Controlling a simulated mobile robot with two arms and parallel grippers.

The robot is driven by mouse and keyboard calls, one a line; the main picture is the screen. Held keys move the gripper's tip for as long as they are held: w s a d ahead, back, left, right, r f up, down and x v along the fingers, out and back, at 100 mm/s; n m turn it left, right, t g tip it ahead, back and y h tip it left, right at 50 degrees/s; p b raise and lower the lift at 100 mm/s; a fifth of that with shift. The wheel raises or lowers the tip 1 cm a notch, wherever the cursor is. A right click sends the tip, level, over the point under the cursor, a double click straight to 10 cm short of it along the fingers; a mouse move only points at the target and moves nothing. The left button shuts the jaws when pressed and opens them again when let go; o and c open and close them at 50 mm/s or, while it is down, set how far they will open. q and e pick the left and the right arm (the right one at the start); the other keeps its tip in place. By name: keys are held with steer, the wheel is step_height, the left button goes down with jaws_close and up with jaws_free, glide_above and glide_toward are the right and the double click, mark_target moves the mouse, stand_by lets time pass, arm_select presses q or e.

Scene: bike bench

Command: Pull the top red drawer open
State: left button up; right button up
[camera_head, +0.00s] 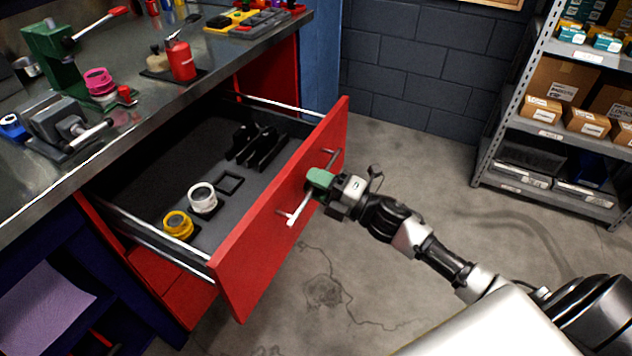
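The top red drawer (262,243) stands pulled well out from under the metal workbench. Its inside shows, with a dark liner (218,158), a white tape roll (203,196), a yellow tape roll (178,224) and black tools (257,146). A silver bar handle (296,212) runs along the drawer front. My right gripper (319,184) is at the middle of this handle, with its green fingertip part over the bar. The fingers hide that stretch of the handle, so whether they are closed on it is unclear. My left gripper is not in view.
The workbench top (135,112) holds a green press (55,62), a grey vise (68,125) and a red can (181,61). A metal shelf (487,150) with cardboard boxes stands at the right. The concrete floor (420,170) between is clear.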

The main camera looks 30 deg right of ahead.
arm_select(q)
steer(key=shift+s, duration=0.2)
arm_select(e)
steer(key=shift+o, duration=0.5)
steer(key=shift+s+d+f, duration=0.1)
steer(key=shift+s+d, duration=0.05)
steer(key=shift+s, duration=0.1)
arm_select(q)
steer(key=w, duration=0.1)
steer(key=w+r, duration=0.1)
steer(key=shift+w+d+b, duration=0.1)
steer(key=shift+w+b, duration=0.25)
steer(key=shift+b, duration=0.05)
arm_select(e)
steer(key=v, duration=1)
steer(key=shift+d, duration=0.1)
